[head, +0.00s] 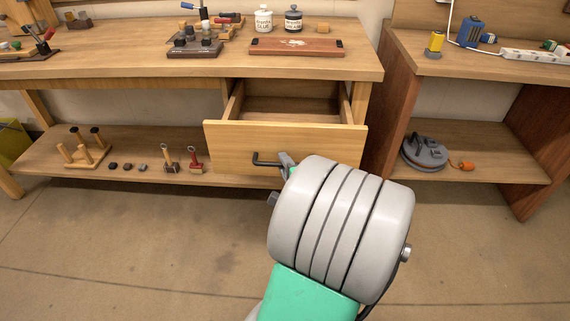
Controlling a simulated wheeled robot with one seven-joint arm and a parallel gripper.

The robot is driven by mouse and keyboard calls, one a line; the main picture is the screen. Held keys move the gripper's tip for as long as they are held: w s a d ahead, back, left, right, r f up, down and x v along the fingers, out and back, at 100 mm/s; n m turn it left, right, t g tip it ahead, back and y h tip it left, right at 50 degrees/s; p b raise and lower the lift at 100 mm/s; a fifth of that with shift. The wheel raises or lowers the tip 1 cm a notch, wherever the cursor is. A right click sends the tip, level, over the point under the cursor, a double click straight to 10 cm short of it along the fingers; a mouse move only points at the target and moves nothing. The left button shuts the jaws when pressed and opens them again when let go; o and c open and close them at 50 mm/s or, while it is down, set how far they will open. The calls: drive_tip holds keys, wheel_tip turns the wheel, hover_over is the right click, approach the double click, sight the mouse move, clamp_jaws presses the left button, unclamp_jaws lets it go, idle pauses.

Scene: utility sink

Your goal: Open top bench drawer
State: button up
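The top bench drawer (240,142) is a wooden drawer under the right end of the workbench (130,66). It is pulled out, and its empty-looking interior shows from above. A dark bar handle (265,162) sticks out from its front. My gripper (286,164) is at the right end of the handle. My arm's large grey joint hides most of it, so I cannot tell whether its fingers are closed around the handle or only beside it.
The bench top holds two bottles (263,18), a wooden block (297,47) and several tools. A lower shelf (130,150) carries small tools. A second bench (480,65) stands at the right, with a round grey device (424,152) on its shelf. The floor in front is clear.

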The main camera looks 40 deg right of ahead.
drive_tip(key=p+v, duration=0.1)
drive_tip(key=v, duration=0.7)
drive_tip(key=shift+w, duration=0.1)
idle(0.4)
drive_tip(key=w+a+r+n+g+y+p, duration=0.2)
drive_tip(key=a+n+g+y+p, duration=0.15)
drive_tip(key=a+n+p, duration=0.3)
drive_tip(key=w+a+r+n+g+y+p, duration=0.2)
drive_tip(key=w+a+r+n+y+p, duration=0.1)
drive_tip(key=a+n+y+p, duration=0.3)
drive_tip(key=s+a+r+n+g+h+p, duration=0.1)
drive_tip(key=s+a+r+n+g+p, duration=0.1)
drive_tip(key=a+r+n+p, duration=0.3)
drive_tip(key=s+a+r+n+g+h+p, duration=0.2)
drive_tip(key=a+r+n+g+p, duration=0.2)
drive_tip(key=r, duration=1)
drive_tip(key=a+n+p, duration=0.2)
drive_tip(key=p, duration=0.1)
drive_tip(key=shift+s+a, duration=0.2)
drive_tip(key=shift+a, duration=0.2)
